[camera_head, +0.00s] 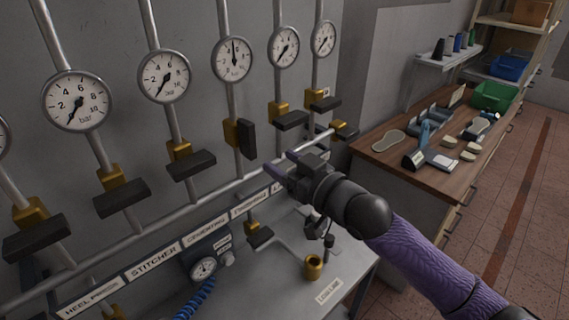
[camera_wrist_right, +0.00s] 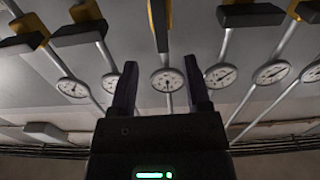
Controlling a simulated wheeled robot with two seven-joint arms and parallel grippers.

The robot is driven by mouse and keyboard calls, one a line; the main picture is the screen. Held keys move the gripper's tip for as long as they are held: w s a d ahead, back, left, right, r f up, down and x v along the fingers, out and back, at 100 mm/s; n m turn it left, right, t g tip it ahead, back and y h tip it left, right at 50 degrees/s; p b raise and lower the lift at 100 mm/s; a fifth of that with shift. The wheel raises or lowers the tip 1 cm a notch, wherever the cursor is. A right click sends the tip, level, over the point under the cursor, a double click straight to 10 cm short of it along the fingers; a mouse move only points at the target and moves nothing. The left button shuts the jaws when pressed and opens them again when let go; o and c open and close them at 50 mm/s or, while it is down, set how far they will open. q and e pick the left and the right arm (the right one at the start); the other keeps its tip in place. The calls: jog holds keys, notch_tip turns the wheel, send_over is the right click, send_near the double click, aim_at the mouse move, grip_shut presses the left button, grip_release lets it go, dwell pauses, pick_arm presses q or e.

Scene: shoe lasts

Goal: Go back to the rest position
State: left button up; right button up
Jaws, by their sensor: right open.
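My right arm comes in from the lower right of the head view. Its gripper (camera_head: 279,164) is open and empty, in front of the label rail below the valves. In the right wrist view its two dark fingers (camera_wrist_right: 161,88) stand apart with nothing between them. The middle valve lever (camera_head: 248,139) points along its pipe and shows between and beyond the fingers in the wrist view (camera_wrist_right: 160,25). The other black levers, such as the one on the left (camera_head: 190,163), lie across their pipes. My left gripper is not in view.
Several round gauges (camera_head: 232,59) hang on the grey wall's pipes. A metal bench (camera_head: 290,285) with a brass cup (camera_head: 313,266) is below. A wooden workbench (camera_head: 375,165) with shoe lasts and a green crate (camera_head: 494,96) stands right. The tiled floor (camera_head: 535,220) is clear.

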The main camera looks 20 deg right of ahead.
jog(key=s+a+f+g+h, duration=0.25)
jog(key=s+f+g, duration=0.2)
jog(key=f, duration=0.55)
jog(key=s+f+m+g+h, duration=0.1)
jog(key=s+f+g, duration=0.2)
jog(key=s, duration=0.4)
jog(key=s+a+f+g+h, duration=0.1)
jog(key=s+f+g, duration=0.25)
jog(key=s, duration=0.35)
jog(key=s+f+m+g+h, duration=0.1)
jog(key=s+f+g, duration=0.1)
jog(key=s+f, duration=0.35)
jog(key=s+f+g+b, duration=0.3)
jog(key=f+b, duration=1)
jog(key=f, duration=1.7)
jog(key=s+d+f+b, duration=0.1)
jog(key=s+f+b, duration=0.3)
jog(key=s+f, duration=0.3)
jog(key=s+d+f+b, duration=0.2)
jog(key=s+f+b, duration=0.3)
jog(key=f, duration=0.8)
jog(key=s+h, duration=0.1)
jog(key=s, duration=0.1)
jog(key=shift+s+d+f+b, duration=0.15)
jog(key=shift+s+b, duration=0.15)
jog(key=shift+s, duration=0.1)
